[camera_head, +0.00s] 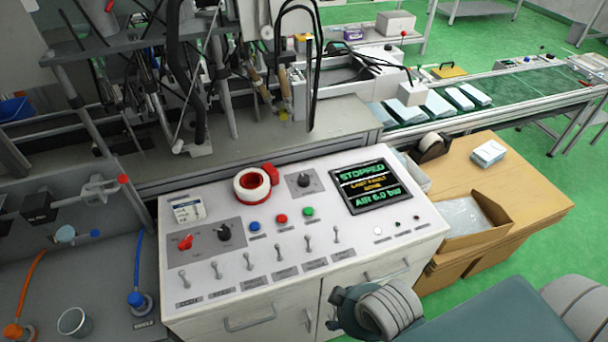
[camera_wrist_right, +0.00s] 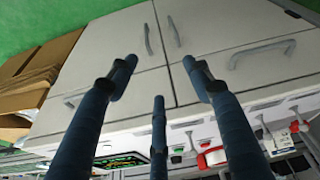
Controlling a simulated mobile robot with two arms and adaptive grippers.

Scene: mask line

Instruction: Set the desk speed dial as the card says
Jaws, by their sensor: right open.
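The control desk (camera_head: 290,262) has two black knobs on grey plates. One knob (camera_head: 224,232) is at the left beside a red switch (camera_head: 185,241); the other knob (camera_head: 305,180) is at the top middle. Their labels are too small to read, so I cannot tell which is the speed dial. A small white card (camera_head: 187,210) lies at the desk's upper left, its text unreadable. My right gripper (camera_wrist_right: 160,76) is open and empty in the wrist view, in front of the desk's cabinet doors (camera_wrist_right: 140,65). My left gripper is not in view.
A screen (camera_head: 374,186) reads STOPPED, AIR 6.0 bar. A wooden table (camera_head: 530,190) with an open carton (camera_head: 478,222) stands right. A conveyor (camera_head: 520,90) runs behind.

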